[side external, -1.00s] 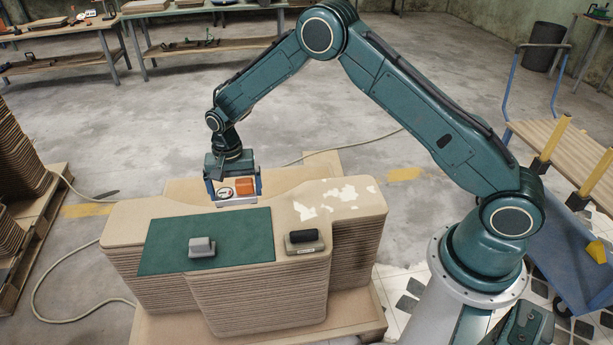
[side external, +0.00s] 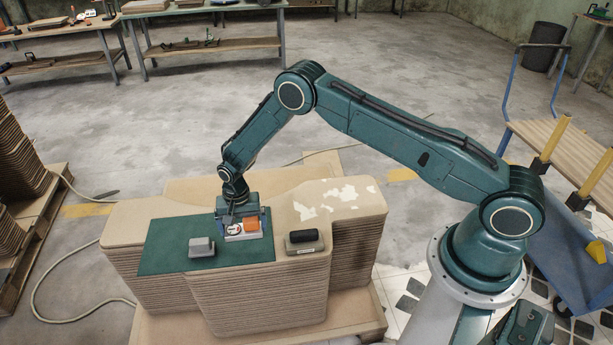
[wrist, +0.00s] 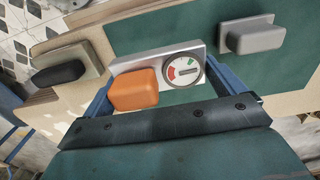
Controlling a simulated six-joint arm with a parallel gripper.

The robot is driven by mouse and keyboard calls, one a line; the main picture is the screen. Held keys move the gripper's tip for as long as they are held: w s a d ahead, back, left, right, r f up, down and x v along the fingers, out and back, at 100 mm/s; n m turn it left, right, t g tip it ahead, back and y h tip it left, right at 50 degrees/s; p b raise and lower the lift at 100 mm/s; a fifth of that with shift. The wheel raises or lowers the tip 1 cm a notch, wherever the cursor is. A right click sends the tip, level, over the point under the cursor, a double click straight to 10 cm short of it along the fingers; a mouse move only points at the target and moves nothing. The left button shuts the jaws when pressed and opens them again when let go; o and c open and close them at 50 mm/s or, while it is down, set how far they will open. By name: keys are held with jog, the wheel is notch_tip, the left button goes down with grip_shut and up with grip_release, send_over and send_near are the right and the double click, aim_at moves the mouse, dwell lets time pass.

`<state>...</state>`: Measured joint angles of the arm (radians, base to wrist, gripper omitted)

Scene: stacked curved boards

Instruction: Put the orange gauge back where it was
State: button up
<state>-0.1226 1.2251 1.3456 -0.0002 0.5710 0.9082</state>
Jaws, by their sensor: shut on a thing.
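The orange gauge (side external: 251,226) has an orange block and a round dial on a pale base plate. In the side view it is low over the right part of the green mat (side external: 166,258); I cannot tell whether its base touches the mat. My gripper (side external: 243,231) is above it with its blue fingers shut on the base. The wrist view shows the gauge's orange block (wrist: 134,90) and its dial facing the camera, with a finger of my gripper (wrist: 158,85) at each end of the base.
A grey block (side external: 202,247) sits on the mat to the left of the gauge. A dark-topped block (side external: 304,241) stands on the bare board to the right. The mat's left part is clear. The stacked boards (side external: 258,300) have a curved edge.

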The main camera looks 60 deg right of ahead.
aim_at(247, 247)
jog(key=shift+f, duration=3.05)
jog(key=shift+f, duration=0.15)
jog(key=o, duration=0.8)
jog(key=shift+r, duration=6.15)
